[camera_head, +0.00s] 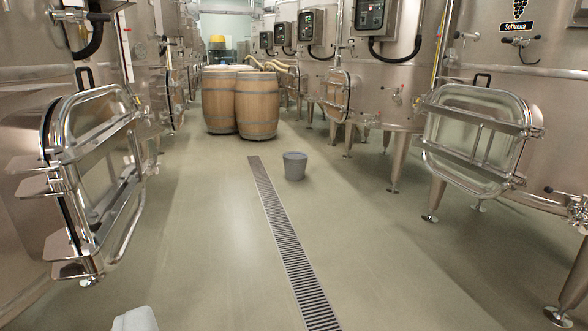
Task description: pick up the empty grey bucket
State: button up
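A small grey bucket (294,168) stands upright on the floor near the middle of the view. It is just right of the floor drain and some way ahead of me. Its rim faces up, and its inside is too small to make out. No handle can be made out. My gripper is not seen in this view, and nothing touches the bucket.
A slotted drain (287,248) runs along the floor. Wooden barrels (257,106) stand beyond the bucket. Steel vats with hatch doors line both sides, including a left door (98,170) and a right door (470,145). The floor between is clear.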

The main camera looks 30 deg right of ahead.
aim_at(295, 162)
jog(key=i+l+z, duration=0.3)
jog(key=i, duration=0.2)
jog(key=i+l+z, duration=0.25)
jog(key=i, duration=0.25)
jog(key=i+z, duration=0.3)
jog(key=i, duration=3.6)
jog(key=i+l, duration=0.1)
jog(key=i, duration=1.6)
jog(key=i+u, duration=0.2)
jog(key=i, duration=0.2)
jog(key=i+l+u, duration=0.2)
jog(key=i, duration=0.2)
